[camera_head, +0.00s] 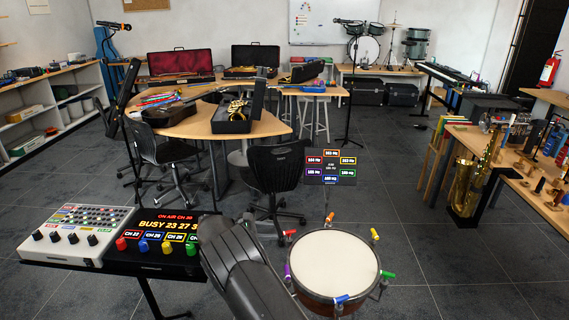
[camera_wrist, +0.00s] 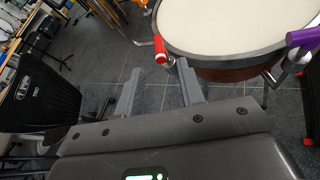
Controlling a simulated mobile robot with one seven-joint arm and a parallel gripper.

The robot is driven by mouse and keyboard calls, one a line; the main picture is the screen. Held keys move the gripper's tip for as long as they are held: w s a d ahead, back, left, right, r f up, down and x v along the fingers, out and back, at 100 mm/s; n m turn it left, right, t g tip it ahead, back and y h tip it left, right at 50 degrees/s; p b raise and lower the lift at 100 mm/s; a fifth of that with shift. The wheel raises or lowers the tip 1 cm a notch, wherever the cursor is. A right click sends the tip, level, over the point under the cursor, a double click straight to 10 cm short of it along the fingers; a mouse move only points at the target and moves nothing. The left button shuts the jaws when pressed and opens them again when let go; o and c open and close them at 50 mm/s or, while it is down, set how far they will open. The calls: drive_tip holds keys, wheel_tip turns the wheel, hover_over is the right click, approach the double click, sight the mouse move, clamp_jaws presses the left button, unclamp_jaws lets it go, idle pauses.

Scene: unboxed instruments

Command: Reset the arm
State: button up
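My arm (camera_head: 245,275) rises from the bottom of the head view between the mixer table and the drum; the fingers cannot be made out there. In the wrist view my gripper (camera_wrist: 158,82) has its two grey fingers apart, with only floor showing between them. The drum (camera_head: 335,262) has a pale head and coloured tuning handles around its rim. It also fills the upper right of the wrist view (camera_wrist: 235,25). A red handle (camera_wrist: 160,48) on its rim lies just beyond the fingertips in the picture; contact does not show.
A white mixer (camera_head: 65,228) and a channel display (camera_head: 160,228) stand left of my arm. A small frequency display (camera_head: 331,167) stands behind the drum. A black chair (camera_head: 275,170), a round table (camera_head: 185,125) and a right-hand bench (camera_head: 540,190) lie farther off. Floor right of the drum is clear.

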drive_tip(key=s+d+r+m+g+y, duration=0.2)
drive_tip(key=s+d+r+m+y, duration=0.4)
drive_tip(key=d+r, duration=0.5)
drive_tip(key=s+d+r+m+g+y, duration=0.15)
drive_tip(key=s+d+r+m, duration=0.25)
drive_tip(key=s+d+r, duration=0.65)
drive_tip(key=s+d+r+m+y, duration=0.3)
drive_tip(key=s+r+m, duration=0.3)
drive_tip(key=s, duration=0.7)
drive_tip(key=s+m+t+y, duration=0.2)
drive_tip(key=s+m+t, duration=0.1)
drive_tip(key=s, duration=1.2)
drive_tip(key=shift+f+m, duration=0.3)
drive_tip(key=shift+m, duration=0.4)
drive_tip(key=shift+w+d+t, duration=0.1)
drive_tip(key=shift+d+t, duration=0.05)
drive_tip(key=shift+t, duration=0.1)
